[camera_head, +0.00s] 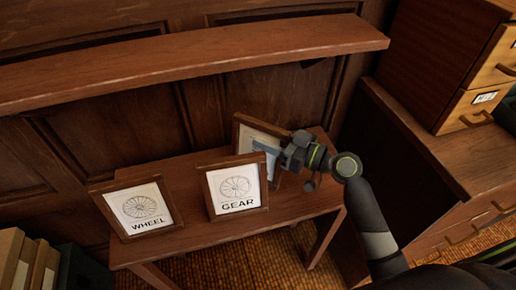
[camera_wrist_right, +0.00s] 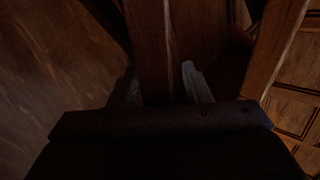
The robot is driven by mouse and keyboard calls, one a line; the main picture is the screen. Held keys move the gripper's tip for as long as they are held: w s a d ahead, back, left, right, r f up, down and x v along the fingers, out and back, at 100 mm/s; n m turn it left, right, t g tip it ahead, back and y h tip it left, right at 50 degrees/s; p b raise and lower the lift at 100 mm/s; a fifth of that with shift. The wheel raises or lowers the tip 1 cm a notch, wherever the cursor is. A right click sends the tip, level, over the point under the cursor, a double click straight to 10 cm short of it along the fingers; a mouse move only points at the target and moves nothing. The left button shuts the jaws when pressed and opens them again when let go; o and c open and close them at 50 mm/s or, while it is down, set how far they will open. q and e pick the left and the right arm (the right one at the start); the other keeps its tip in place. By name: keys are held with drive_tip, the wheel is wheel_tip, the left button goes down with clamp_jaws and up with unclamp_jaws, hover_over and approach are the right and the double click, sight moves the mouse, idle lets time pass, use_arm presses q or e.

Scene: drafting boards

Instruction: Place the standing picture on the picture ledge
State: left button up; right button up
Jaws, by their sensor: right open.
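The picture ledge (camera_head: 190,62) is a long brown wooden shelf on the panelled wall, above a small table. Three framed pictures stand on the table: one marked WHEEL (camera_head: 141,208) at the left, one marked GEAR (camera_head: 236,187) in the middle, and a third (camera_head: 239,136) behind GEAR. The third one's drawing is partly hidden by my right gripper (camera_head: 268,151). My right gripper is open at that rear picture. In the right wrist view, a brown wooden bar (camera_wrist_right: 150,45) lies between the open fingers (camera_wrist_right: 163,88); contact is unclear. My left gripper is out of view.
The brown table (camera_head: 190,240) has some bare top around the pictures. A wooden desk (camera_head: 440,150) with a drawer cabinet (camera_head: 478,85) stands at the right. Upright files or boxes (camera_head: 22,262) are at the lower left. The ledge top looks bare.

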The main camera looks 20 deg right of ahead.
drive_tip(key=shift+w+a, duration=0.15)
drive_tip(key=shift+a, duration=0.05)
clamp_jaws()
idle(0.5)
